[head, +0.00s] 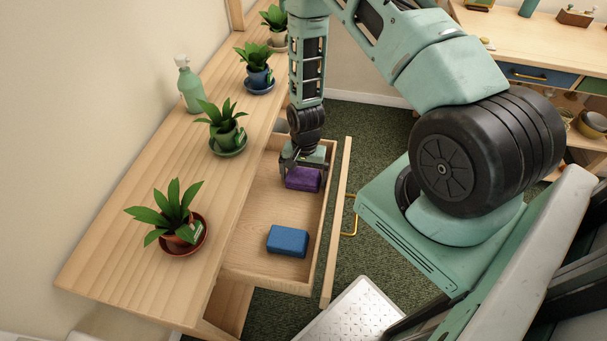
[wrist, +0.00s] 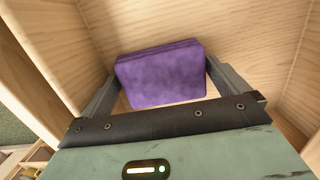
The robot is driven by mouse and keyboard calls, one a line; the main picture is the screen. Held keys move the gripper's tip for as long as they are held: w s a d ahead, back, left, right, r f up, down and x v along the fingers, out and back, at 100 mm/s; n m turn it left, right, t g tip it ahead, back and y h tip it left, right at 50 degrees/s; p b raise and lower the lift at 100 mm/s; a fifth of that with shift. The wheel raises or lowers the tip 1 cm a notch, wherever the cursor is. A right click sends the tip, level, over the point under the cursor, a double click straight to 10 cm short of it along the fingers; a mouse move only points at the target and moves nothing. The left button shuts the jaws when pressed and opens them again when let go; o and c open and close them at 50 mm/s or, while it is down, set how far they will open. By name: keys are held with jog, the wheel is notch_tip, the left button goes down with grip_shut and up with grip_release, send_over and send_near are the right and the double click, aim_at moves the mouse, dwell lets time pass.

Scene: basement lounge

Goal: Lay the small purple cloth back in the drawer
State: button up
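The small purple cloth (head: 302,179) is a folded block inside the pulled-out wooden drawer (head: 262,205), toward its far end. My gripper (head: 303,172) reaches down into the drawer over it. In the wrist view, the purple cloth (wrist: 162,77) fills the gap between the two fingers of my gripper (wrist: 162,80), with a finger against each side. I cannot tell whether the cloth's underside touches the drawer floor.
A blue folded cloth (head: 288,241) lies in the near part of the drawer. Several potted plants and a green bottle (head: 189,85) stand on the wooden top (head: 130,262) left of the drawer. Bare drawer floor lies between the two cloths.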

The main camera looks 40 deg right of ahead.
aim_at(304, 172)
notch_tip(304, 172, up, 12)
jog(key=d+b, duration=0.1)
jog(key=b, duration=0.1)
jog(key=w+a+r+n, duration=0.1)
jog(key=a+r+n, duration=0.3)
jog(key=a+r, duration=0.35)
jog(key=s+a+r+n, duration=1.4)
jog(key=s+a+r, duration=0.2)
jog(key=s, duration=0.2)
jog(key=shift+s+t+h, duration=0.3)
jog(key=shift+s+t, duration=0.1)
